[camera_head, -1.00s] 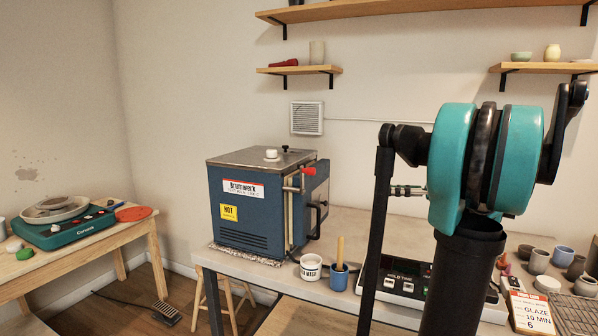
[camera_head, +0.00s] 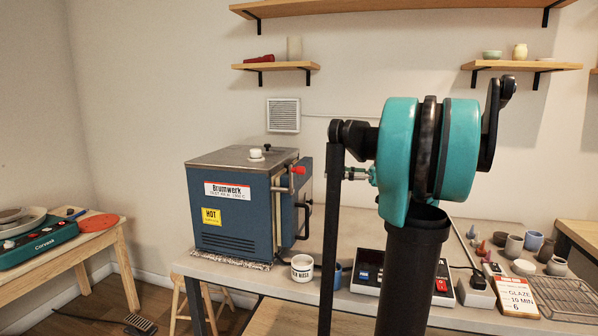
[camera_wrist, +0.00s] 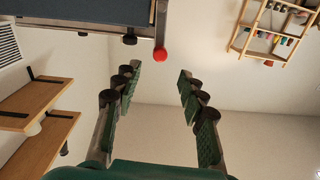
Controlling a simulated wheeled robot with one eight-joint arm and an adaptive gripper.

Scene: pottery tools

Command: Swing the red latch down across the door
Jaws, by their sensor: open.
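A blue kiln (camera_head: 232,215) with a grey top stands on the table left of centre in the head view. Its door (camera_head: 303,192) is on the right side, seen edge-on, with a dark handle. The red latch knob (camera_head: 298,170) sits high beside the door's upper edge, on a metal bar. I cannot tell how tightly the door sits. In the wrist view the red knob (camera_wrist: 160,54) ends a metal bar at top centre. My gripper (camera_wrist: 158,78) is open and empty, its fingers either side below the knob in the picture, apart from it.
A white cup (camera_head: 302,268) and a blue cup (camera_head: 337,276) stand in front of the kiln. A control box (camera_head: 370,270), small pots and a wire rack (camera_head: 572,300) are to the right. Shelves (camera_head: 276,66) hang on the wall above. A side table (camera_head: 100,240) stands left.

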